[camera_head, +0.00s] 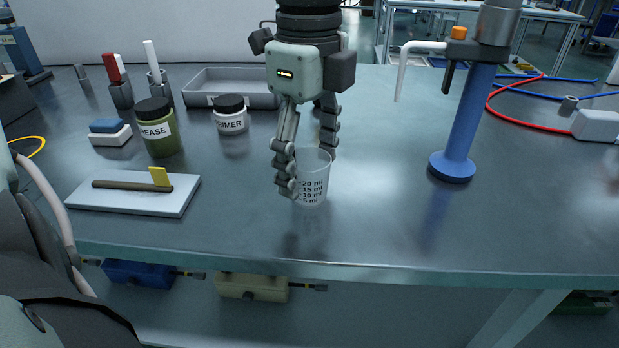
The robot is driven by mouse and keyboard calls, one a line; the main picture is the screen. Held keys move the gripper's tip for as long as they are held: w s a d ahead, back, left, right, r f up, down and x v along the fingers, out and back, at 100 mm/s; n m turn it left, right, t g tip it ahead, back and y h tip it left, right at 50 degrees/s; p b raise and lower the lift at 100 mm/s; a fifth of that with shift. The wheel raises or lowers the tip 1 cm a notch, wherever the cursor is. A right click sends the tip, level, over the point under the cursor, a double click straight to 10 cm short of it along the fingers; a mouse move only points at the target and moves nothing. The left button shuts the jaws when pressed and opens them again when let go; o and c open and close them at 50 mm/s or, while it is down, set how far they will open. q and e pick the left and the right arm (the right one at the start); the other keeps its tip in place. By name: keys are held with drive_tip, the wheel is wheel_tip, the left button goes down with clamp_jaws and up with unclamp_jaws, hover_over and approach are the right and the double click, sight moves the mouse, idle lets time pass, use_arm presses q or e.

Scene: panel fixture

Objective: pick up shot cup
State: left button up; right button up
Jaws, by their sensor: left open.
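The shot cup (314,181) is a small clear measuring cup with black ml marks. It stands upright on the grey bench near its front edge, in the middle of the head view. My left gripper (307,172) points down over it, with its fingers apart. One finger is at the cup's left side and the other is behind its right rim. I cannot tell whether either finger touches the cup. My right gripper is not in view.
A white board with a brown-handled tool (133,206) lies at left. A green GREASE jar (159,131), a PRIMER jar (231,118) and a grey tray (205,83) stand behind. A blue post (465,130) stands at right. The front right bench is clear.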

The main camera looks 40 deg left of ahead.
use_arm(q)
drive_tip(key=c, duration=1)
drive_tip(key=shift+r, duration=0.15)
drive_tip(key=shift+c, duration=0.2)
